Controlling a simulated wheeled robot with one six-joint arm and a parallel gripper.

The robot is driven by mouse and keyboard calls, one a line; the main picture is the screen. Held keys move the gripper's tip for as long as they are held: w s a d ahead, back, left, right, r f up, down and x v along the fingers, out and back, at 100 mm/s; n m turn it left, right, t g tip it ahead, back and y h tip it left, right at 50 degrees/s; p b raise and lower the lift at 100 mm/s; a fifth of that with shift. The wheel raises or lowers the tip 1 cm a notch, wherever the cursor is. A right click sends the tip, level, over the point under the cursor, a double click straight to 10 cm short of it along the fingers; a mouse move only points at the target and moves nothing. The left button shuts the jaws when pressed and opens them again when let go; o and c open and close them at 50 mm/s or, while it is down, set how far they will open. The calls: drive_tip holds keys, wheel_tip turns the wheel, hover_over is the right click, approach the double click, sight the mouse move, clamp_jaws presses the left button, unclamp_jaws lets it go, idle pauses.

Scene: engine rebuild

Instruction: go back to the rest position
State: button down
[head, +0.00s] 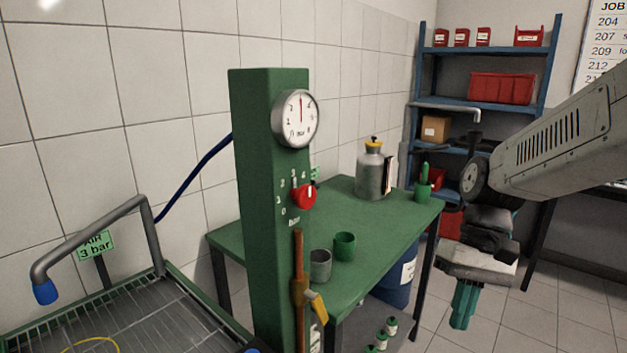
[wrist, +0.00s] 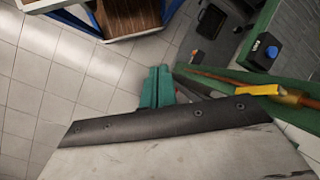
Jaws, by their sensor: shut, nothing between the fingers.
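My gripper (head: 463,304) hangs with its teal fingers pointing down at the right of the head view, in front of the open tiled floor. Its fingers are together and nothing is held. In the wrist view the teal fingers (wrist: 157,86) also show closed, over floor tiles and apart from everything around them. My arm reaches in from the right edge of the head view. The gripper is right of the green table (head: 385,212) and well right of the green post (head: 262,200), which bears a round gauge (head: 296,118) and a red knob (head: 304,196).
A copper pipe with a yellow lever (head: 317,303) runs beside the post. A grey flask (head: 370,172) and two cups (head: 344,246) stand on the table. A wire-racked basin (head: 160,318) is at the lower left. Blue shelves (head: 484,106) stand behind. Floor at the right is clear.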

drive_tip(key=s+d+r+t+h, duration=0.1)
drive_tip(key=s+r+t, duration=0.1)
drive_tip(key=s, duration=0.4)
drive_tip(key=s+d+r+t+h, duration=0.1)
drive_tip(key=s+d+r+t, duration=0.1)
drive_tip(key=s, duration=0.5)
drive_tip(key=shift+d+r+t+h, duration=0.15)
drive_tip(key=shift+r+t+h, duration=0.25)
drive_tip(key=shift+r+t, duration=0.25)
drive_tip(key=shift+s+f, duration=0.1)
